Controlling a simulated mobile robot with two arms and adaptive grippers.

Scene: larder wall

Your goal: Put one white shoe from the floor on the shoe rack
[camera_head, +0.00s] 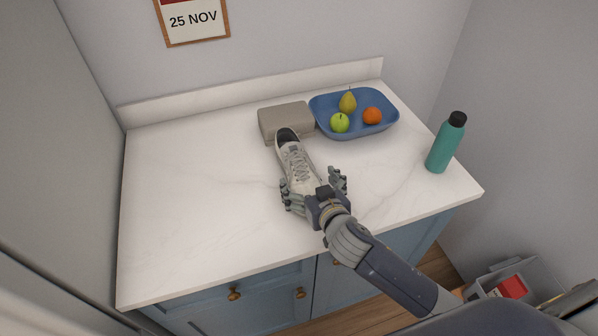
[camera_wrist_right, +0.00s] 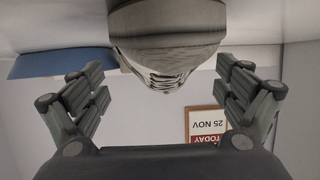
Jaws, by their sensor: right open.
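A white shoe (camera_head: 297,163) with grey laces lies on the white countertop (camera_head: 200,190). Its dark opening is at the far end, beside a grey-beige box (camera_head: 286,119); I cannot tell if they touch. My right gripper (camera_head: 315,185) is open at the near end of the shoe, with a finger to each side. In the right wrist view the shoe (camera_wrist_right: 168,35) shows at the top, between the open fingers (camera_wrist_right: 165,88) and apart from them. No shoe rack shows, and the floor is mostly hidden. My left gripper is out of view.
A blue tray (camera_head: 385,124) with a pear, a green apple and an orange stands at the back. A teal bottle (camera_head: 441,149) stands near the right edge. The counter's left side is clear. A grey bin (camera_head: 540,281) with a red item is at lower right.

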